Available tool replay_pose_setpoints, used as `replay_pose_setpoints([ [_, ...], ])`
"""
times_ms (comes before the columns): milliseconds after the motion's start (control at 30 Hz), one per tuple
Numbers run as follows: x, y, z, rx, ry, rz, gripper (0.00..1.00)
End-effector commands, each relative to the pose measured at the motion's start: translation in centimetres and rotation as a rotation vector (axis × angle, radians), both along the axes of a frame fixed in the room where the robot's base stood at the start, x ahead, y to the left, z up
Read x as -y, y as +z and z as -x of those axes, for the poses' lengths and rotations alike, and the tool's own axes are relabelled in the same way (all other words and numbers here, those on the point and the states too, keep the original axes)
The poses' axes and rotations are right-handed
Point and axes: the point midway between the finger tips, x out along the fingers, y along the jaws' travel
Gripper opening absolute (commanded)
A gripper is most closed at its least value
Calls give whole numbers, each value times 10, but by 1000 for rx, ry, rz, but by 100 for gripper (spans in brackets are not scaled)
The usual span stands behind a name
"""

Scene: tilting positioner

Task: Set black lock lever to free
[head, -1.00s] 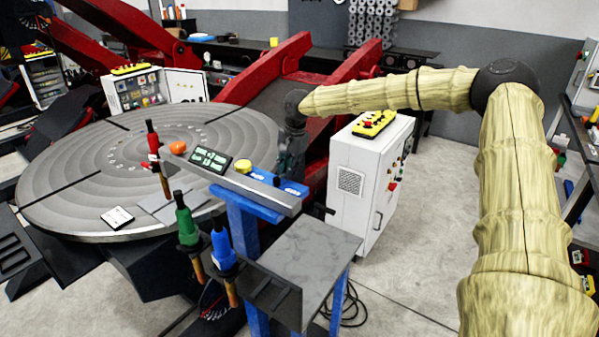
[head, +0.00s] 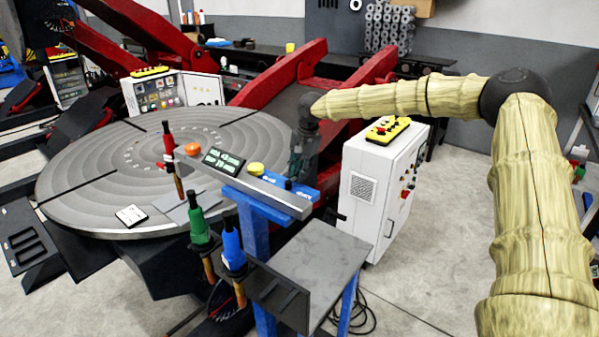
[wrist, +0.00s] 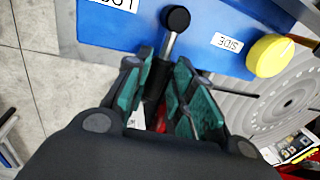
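The lock lever shows in the wrist view as a black ball knob (wrist: 175,18) on a short silver stem (wrist: 168,45). I see no clear contact. In the head view my gripper (head: 303,150) is over the right part of the console (head: 278,197) and the lever there is hard to make out.
A yellow button (wrist: 270,55) is right of the lever in the wrist view. In the head view, an orange button (head: 192,149), green and blue handled tools (head: 232,250), a grey shelf (head: 318,255) and a white cabinet (head: 362,215) surround the console. The round table (head: 90,170) lies left.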

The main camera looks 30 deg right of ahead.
Motion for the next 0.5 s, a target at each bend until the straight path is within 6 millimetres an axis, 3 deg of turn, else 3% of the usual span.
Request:
replay_pose_setpoints([
  [500, -1, 6, 2, -4, 1, -1, 41],
])
